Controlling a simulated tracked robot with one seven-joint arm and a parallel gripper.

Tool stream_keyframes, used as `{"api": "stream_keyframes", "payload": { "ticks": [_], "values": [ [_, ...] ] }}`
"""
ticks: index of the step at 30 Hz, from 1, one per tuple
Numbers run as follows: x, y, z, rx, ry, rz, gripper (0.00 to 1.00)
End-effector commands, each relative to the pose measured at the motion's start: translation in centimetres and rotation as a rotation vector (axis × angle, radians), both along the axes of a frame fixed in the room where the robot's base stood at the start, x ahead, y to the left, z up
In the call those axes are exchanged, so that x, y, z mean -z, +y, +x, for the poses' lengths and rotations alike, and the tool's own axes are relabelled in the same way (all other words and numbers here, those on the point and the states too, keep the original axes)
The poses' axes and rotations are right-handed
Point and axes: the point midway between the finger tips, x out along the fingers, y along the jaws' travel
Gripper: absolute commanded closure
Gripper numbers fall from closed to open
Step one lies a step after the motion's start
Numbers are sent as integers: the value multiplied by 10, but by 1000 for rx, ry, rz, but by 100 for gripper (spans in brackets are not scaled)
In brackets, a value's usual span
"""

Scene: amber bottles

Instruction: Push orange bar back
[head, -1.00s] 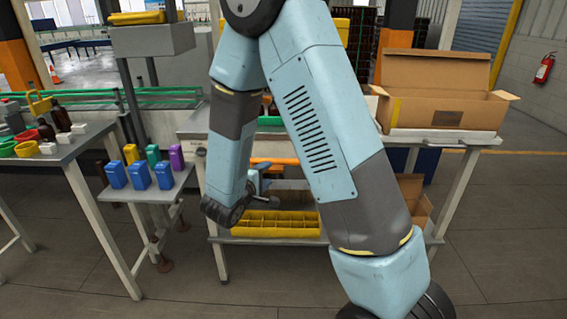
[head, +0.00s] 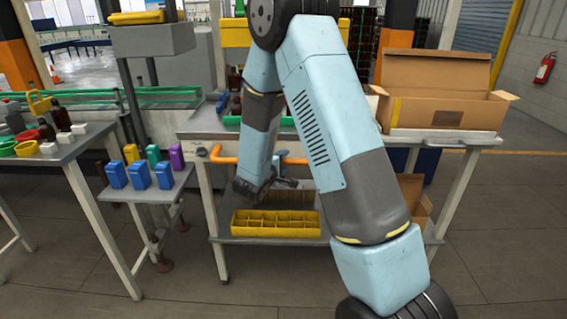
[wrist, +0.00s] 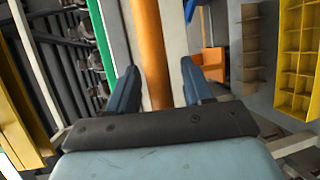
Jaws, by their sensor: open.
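The orange bar (head: 226,160) runs along the front of the workbench, just below its top. Its bent left end shows in the head view, and my arm hides part of its length. My gripper (head: 288,168) is at the bar's height, partly hidden by my arm. In the wrist view the orange bar (wrist: 150,50) runs lengthwise between the two blue fingers of my gripper (wrist: 158,68). The fingers are apart, one on each side of the bar. I cannot tell whether they touch it.
A yellow divided tray (head: 275,228) sits on the bench's lower shelf, below my gripper. An open cardboard box (head: 435,85) stands on the benchtop at right. A small side table (head: 140,192) with blue, green, yellow and purple containers stands at left. Floor in front is clear.

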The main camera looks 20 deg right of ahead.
Motion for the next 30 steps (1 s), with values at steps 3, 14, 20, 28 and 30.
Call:
{"api": "stream_keyframes", "payload": {
  "ticks": [3, 14, 20, 28, 30],
  "values": [
    [0, 0, 0, 0, 0, 0, 49],
    [0, 0, 0, 0, 0, 0, 73],
    [1, -1, 0, 1, 1, 0, 93],
    [1, -1, 0, 1, 3, 1, 100],
    [1, -1, 0, 1, 3, 1, 100]
  ]
}}
